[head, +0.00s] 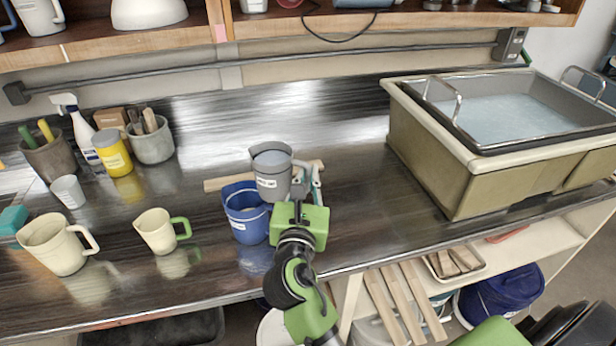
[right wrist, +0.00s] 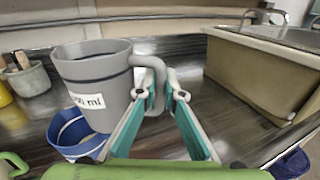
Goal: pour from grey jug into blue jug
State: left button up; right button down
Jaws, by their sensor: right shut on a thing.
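The grey jug (head: 271,172) is held up over the counter in the head view and looks close to upright. My right gripper (head: 302,187) is shut on its handle, at the jug's right side. In the right wrist view the grey jug (right wrist: 98,85) bears a white label, and the gripper fingers (right wrist: 160,92) close around its handle. The blue jug (head: 246,219) stands on the counter, below and slightly left of the grey jug, which hides part of its opening. In the right wrist view the blue jug (right wrist: 72,135) is partly behind the grey one. My left gripper is out of view.
A cream pitcher (head: 57,243) and a cream mug with green handle (head: 159,231) stand left. Tool pots, a spray bottle (head: 79,130) and a yellow jar (head: 112,152) are behind them. A wooden stick (head: 229,181) lies behind the jugs. A large sink (head: 440,160) is at right.

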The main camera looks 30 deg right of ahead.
jog(key=shift+f+b, duration=0.3)
jog(key=shift+f, duration=0.05)
jog(key=shift+d+r+n+p, duration=0.1)
jog(key=shift+r+n+p, duration=0.2)
jog(key=shift+r+p, duration=0.5)
jog(key=r+n+p, duration=0.1)
jog(key=n+p, duration=0.1)
jog(key=p, duration=0.1)
jog(key=shift+s+d+r, duration=0.15)
jog(key=shift+s+r, duration=0.1)
jog(key=shift+r, duration=0.1)
jog(key=shift+f+n+p, duration=0.1)
jog(key=shift+n+p, duration=0.2)
jog(key=shift+p, duration=0.45)
jog(key=shift+f, duration=0.2)
